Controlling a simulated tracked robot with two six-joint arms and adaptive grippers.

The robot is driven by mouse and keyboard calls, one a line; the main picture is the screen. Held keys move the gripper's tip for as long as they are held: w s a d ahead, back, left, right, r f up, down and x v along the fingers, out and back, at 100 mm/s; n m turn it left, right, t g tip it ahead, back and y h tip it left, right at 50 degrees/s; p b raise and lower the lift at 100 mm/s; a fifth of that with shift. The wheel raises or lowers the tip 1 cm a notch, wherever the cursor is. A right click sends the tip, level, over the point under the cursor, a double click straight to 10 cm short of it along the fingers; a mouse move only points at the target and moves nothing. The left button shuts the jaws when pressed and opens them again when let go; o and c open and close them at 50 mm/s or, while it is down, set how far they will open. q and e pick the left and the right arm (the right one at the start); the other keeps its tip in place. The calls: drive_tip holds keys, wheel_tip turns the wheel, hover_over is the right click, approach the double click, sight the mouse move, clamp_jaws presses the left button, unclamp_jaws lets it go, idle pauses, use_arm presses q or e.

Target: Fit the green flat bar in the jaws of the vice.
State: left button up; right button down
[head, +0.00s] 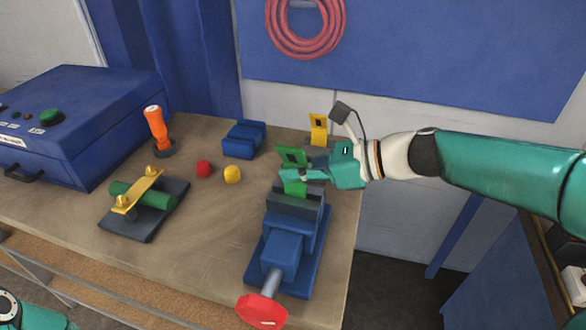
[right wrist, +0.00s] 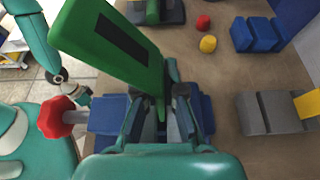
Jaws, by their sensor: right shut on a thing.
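The vice (head: 283,250) is blue with grey jaws (head: 294,206) and a red handle (head: 262,310). It stands at the table's right front, and its handle (right wrist: 58,117) also shows in the right wrist view. My right gripper (head: 300,174) is shut on the green flat bar (head: 291,156), over the vice's jaw end. The bar (right wrist: 88,32) stands up from the fingers, tilted in the right wrist view, with a dark rectangle on its face. Its lower end is at the jaws; I cannot tell whether it is between them. My left arm shows partly; its fingers are not clear.
A blue block (head: 243,140), a red knob (head: 204,169) and a yellow knob (head: 232,175) lie left of the vice. A green cylinder under a yellow clamp (head: 144,195), an orange-handled tool (head: 156,128) and a blue box (head: 75,120) stand further left. A yellow plate (head: 318,130) stands behind.

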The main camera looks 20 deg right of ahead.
drive_tip(key=shift+f+b, duration=0.8)
drive_tip(key=shift+f, duration=0.35)
drive_tip(key=shift+f, duration=0.25)
drive_tip(key=c, duration=1.2)
unclamp_jaws()
drive_tip(key=shift+s+d+r, duration=0.15)
drive_tip(key=shift+d, duration=0.1)
drive_tip(key=s+d, duration=0.8)
drive_tip(key=d, duration=0.3)
drive_tip(key=shift+d+r, duration=0.4)
